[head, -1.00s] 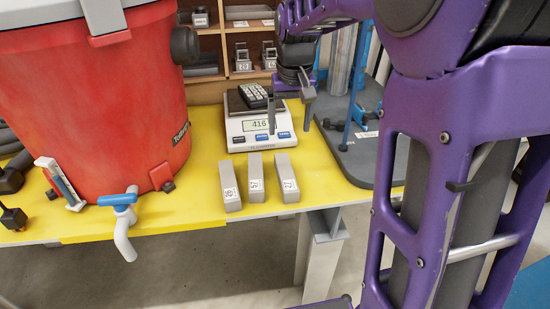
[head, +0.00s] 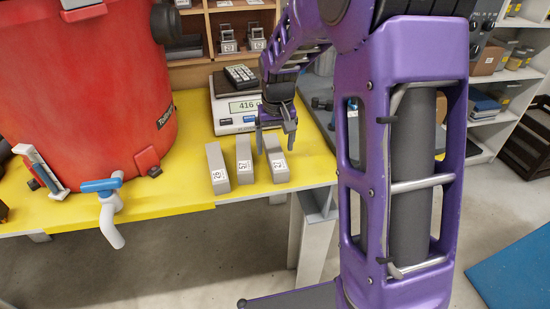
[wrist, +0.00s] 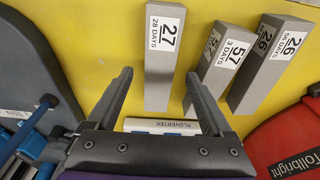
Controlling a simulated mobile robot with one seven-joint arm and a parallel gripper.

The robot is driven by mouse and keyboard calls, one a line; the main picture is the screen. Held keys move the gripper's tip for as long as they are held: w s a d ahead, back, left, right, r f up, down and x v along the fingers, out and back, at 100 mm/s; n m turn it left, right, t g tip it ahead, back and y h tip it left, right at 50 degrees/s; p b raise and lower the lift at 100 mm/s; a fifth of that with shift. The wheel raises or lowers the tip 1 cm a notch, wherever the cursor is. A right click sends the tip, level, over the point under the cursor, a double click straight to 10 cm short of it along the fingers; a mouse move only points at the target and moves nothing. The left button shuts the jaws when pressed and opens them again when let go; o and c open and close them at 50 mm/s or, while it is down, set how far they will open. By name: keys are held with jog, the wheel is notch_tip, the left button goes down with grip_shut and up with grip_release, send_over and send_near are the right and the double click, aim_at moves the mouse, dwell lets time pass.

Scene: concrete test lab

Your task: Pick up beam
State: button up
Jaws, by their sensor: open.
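Three grey rectangular beams lie side by side on the yellow tabletop. The left beam (head: 217,165) is labelled 26 in the wrist view (wrist: 275,62). The middle beam (head: 244,155) is labelled 57 there (wrist: 222,72). The right beam (head: 277,168) is labelled 27, 28 days (wrist: 163,65). My gripper (head: 275,138) is open and empty, with its fingers pointing down over the far end of the right beam. The height gap between fingers and beam is unclear.
A white scale (head: 234,114) reading 416, with a dark keypad device (head: 240,75) on it, stands behind the beams. A red cooler (head: 90,100) with a blue-handled tap (head: 102,186) stands at left. A grey base plate (wrist: 35,75) lies beside the beams.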

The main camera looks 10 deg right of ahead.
aim_at(275, 152)
jog(key=f, duration=0.3)
jog(key=shift+w+f, duration=0.4)
grip_shut()
jog(key=shift+r, duration=0.15)
dwell(0.8)
